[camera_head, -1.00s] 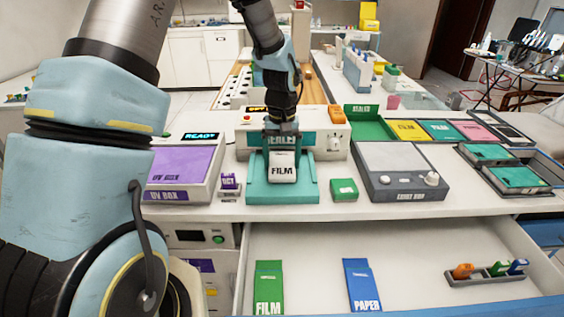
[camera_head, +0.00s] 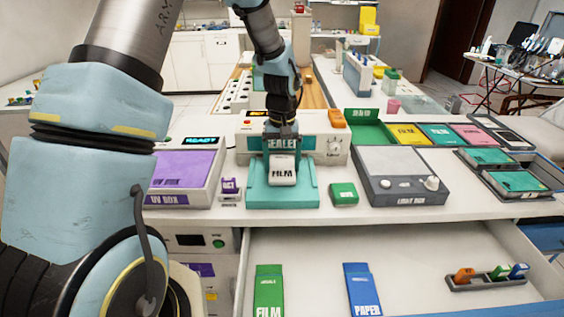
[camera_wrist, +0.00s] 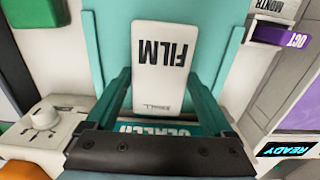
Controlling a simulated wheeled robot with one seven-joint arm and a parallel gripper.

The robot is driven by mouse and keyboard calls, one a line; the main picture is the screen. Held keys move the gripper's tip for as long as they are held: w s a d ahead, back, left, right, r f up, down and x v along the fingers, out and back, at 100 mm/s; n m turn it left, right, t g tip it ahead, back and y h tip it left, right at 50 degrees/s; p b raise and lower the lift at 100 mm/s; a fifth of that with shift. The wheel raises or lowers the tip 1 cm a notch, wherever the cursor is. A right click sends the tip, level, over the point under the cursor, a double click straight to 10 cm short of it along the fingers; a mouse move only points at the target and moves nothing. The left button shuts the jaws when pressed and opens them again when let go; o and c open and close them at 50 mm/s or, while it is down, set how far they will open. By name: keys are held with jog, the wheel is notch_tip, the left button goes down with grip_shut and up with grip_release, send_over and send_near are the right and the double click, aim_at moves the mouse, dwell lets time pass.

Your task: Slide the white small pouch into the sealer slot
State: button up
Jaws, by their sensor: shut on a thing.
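The white small pouch (camera_head: 283,172), marked FILM, is over the teal tray (camera_head: 255,199) in front of the sealer (camera_head: 310,148). In the wrist view the pouch (camera_wrist: 160,60) lies between my two gripper fingers, its SMALL end toward the gripper. My gripper (camera_head: 283,150) is shut on the pouch and comes down at the sealer's front. The SEALER label shows beneath the fingers in the wrist view. The slot itself is hidden behind my gripper, so I cannot tell whether the pouch's edge is inside it.
A purple UV box (camera_head: 182,175) stands to the left and a grey light box (camera_head: 400,178) to the right. A small green box (camera_head: 344,194) sits just right of the tray. The open drawer below holds a green film pack (camera_head: 268,292) and a blue paper pack (camera_head: 362,290).

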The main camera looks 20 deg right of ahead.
jog(key=o, duration=1.1)
jog(key=shift+o, duration=0.2)
notch_tip(320, 180, up, 11)
jog(key=b, duration=0.3)
jog(key=shift+n+t, duration=0.3)
jog(key=shift+n, duration=0.3)
jog(key=a, duration=0.5)
jog(key=s+a+f, duration=0.1)
jog(key=a, duration=0.8)
jog(key=shift+s+a+f, duration=0.15)
jog(key=shift+a+f, duration=0.1)
jog(key=shift+a, duration=0.1)
jog(key=s+a+f, duration=0.1)
jog(key=s+a, duration=0.2)
jog(key=a, duration=0.3)
jog(key=s+a+f+n+t, duration=0.1)
jog(key=s+a, duration=0.3)
jog(key=a, duration=0.2)
jog(key=shift+s+a+f, duration=0.15)
jog(key=shift+s+a, duration=0.1)
jog(key=shift+a, duration=0.15)
